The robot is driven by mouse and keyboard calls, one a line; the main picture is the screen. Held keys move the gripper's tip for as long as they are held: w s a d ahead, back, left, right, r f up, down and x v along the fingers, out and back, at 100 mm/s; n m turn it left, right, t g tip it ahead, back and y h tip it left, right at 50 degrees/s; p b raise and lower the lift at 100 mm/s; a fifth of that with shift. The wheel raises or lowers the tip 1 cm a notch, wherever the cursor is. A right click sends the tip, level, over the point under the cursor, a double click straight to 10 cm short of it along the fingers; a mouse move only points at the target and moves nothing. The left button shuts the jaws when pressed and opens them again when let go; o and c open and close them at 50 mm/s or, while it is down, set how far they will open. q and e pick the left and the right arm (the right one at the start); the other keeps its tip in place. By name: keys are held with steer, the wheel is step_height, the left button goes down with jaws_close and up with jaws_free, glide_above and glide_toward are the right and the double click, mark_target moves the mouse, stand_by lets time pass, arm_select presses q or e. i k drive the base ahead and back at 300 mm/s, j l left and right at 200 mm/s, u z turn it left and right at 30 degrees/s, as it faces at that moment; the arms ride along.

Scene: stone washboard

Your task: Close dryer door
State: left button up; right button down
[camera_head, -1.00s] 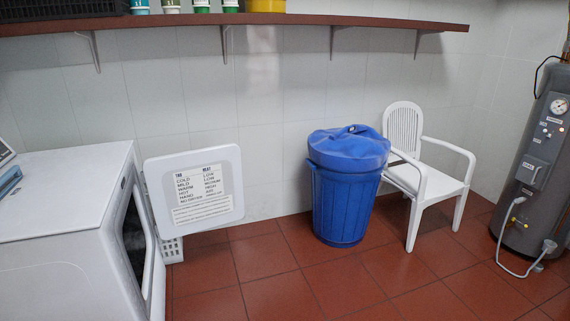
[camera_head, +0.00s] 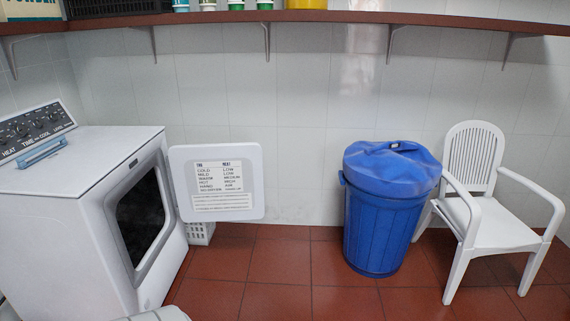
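The white dryer (camera_head: 75,225) stands at the left with its control panel (camera_head: 40,132) at the back of its top. Its door (camera_head: 216,183) is wide open, swung out to the right of the opening, and shows a printed label on its face. The dark drum opening (camera_head: 141,216) is uncovered. Neither of my grippers is in view. A small white-grey piece at the bottom edge, in front of the dryer, may be part of my own body.
A blue lidded bin (camera_head: 384,210) stands on the red tiled floor, with a white armchair (camera_head: 484,205) to its right. A white basket (camera_head: 200,232) sits behind the door. A shelf (camera_head: 330,17) runs along the wall above. The floor (camera_head: 275,285) before the door is clear.

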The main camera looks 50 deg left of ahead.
mark_target(221, 182)
steer(key=i+j+u, duration=0.1)
steer(key=i+u, duration=0.8)
steer(key=i+l+u, duration=0.25)
steer(key=i+u, duration=0.2)
